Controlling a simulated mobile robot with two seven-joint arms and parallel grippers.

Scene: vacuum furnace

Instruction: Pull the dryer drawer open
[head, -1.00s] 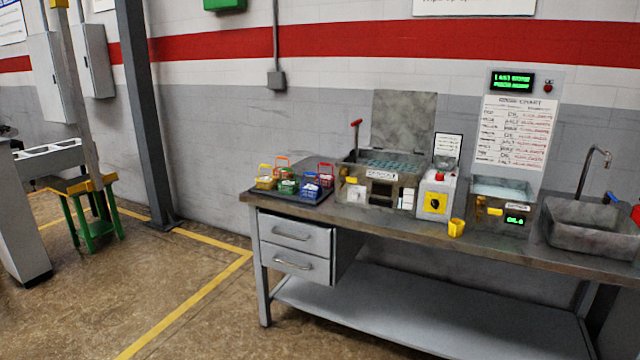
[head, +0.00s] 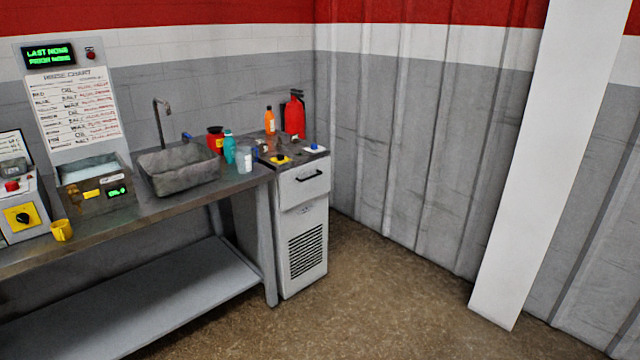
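A light grey cabinet (head: 306,240) with a vent grille stands at the right end of the workbench in the head view. Its upper part has a drawer front (head: 304,187) with a dark bar handle (head: 310,177). Neither of my grippers is in the picture.
The workbench (head: 200,203) with a sink (head: 178,169) runs to the left of the cabinet. Bottles and a red extinguisher-like canister (head: 294,117) stand near its top. A white post (head: 535,170) stands at the right. The floor (head: 380,300) before the cabinet is clear.

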